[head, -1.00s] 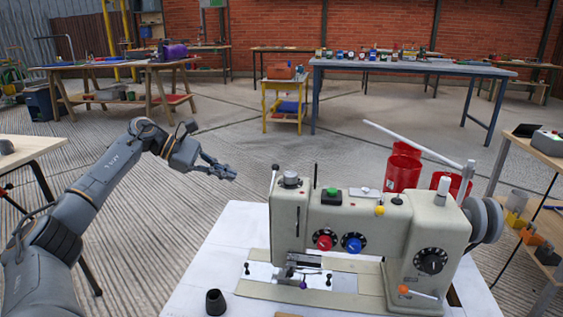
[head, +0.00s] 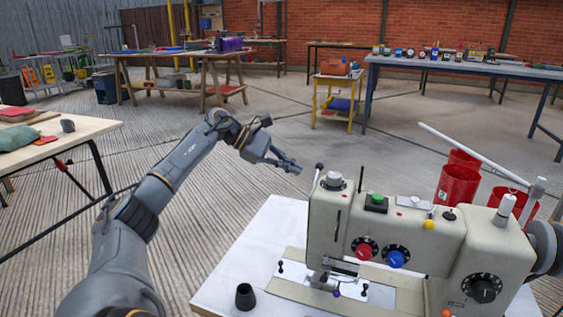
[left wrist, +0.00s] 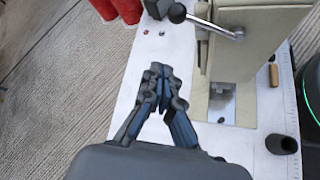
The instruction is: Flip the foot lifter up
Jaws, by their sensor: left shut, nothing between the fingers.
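A cream sewing machine (head: 385,235) stands on a white table. A lever with a black ball knob (head: 319,167), which looks like the foot lifter, sticks up at the left end of its head. In the left wrist view the lever's metal rod (left wrist: 212,24) runs from the black ball to a pivot on the machine. My left gripper (head: 294,167) is shut and empty, just left of the knob in the head view, with no contact visible. In the left wrist view its fingertips (left wrist: 160,68) are together below the ball. My right gripper is not in view.
A wooden table (head: 60,135) is at the left. The floor between is clear.

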